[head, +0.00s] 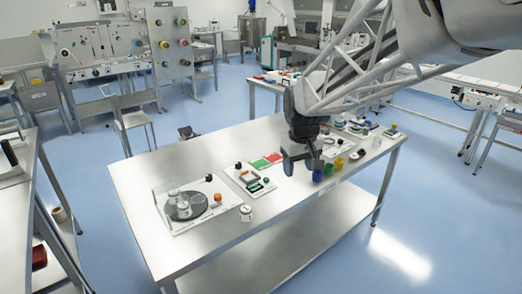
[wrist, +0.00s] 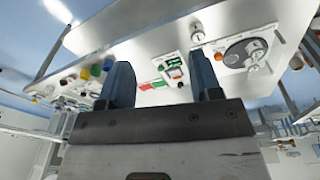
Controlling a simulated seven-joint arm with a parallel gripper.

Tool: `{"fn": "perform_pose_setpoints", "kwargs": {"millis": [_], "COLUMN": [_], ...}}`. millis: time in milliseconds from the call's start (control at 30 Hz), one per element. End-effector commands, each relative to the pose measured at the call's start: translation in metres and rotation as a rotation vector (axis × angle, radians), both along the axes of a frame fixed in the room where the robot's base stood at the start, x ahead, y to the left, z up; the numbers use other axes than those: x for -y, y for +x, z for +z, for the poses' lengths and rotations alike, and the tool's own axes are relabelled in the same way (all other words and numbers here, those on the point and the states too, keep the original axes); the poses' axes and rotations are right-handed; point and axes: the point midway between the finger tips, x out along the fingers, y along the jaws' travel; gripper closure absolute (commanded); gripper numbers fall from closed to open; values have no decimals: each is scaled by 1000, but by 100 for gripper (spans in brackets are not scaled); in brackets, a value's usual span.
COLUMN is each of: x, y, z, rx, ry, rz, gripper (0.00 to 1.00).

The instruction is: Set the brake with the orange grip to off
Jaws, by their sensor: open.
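A small orange grip (head: 217,197) stands at the right edge of a pale plate that carries a grey round disc (head: 184,207), on the left part of the steel table. It also shows as an orange spot beside the disc in the wrist view (wrist: 218,56). I cannot tell its setting, nor be sure that it is the brake. My gripper (head: 301,162) hangs over the table to the right of that plate, apart from it. In the wrist view, my gripper (wrist: 160,62) has its two blue-grey fingers wide apart with nothing held between them.
On the steel table (head: 160,254), a small panel (head: 250,182) with an orange piece and a black knob lies near a green-and-red sheet (head: 266,162). Blue (head: 318,172), green and yellow cups stand close by my gripper.

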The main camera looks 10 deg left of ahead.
Motion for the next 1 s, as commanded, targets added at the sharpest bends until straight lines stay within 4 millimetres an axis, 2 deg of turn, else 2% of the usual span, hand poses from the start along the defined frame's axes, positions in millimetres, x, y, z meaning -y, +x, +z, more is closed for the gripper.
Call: {"fn": "perform_pose_setpoints", "kwargs": {"millis": [100, 500, 767, 1000], "x": [-23, -101, -158, -211], "y": [22, 86, 120, 146], "z": [-11, -53, -89, -128], "rx": [-10, -41, -60, -77], "ry": [-5, -21, -31, -41], "rz": [47, 195, 293, 382], "gripper": [42, 42, 42, 42]}}
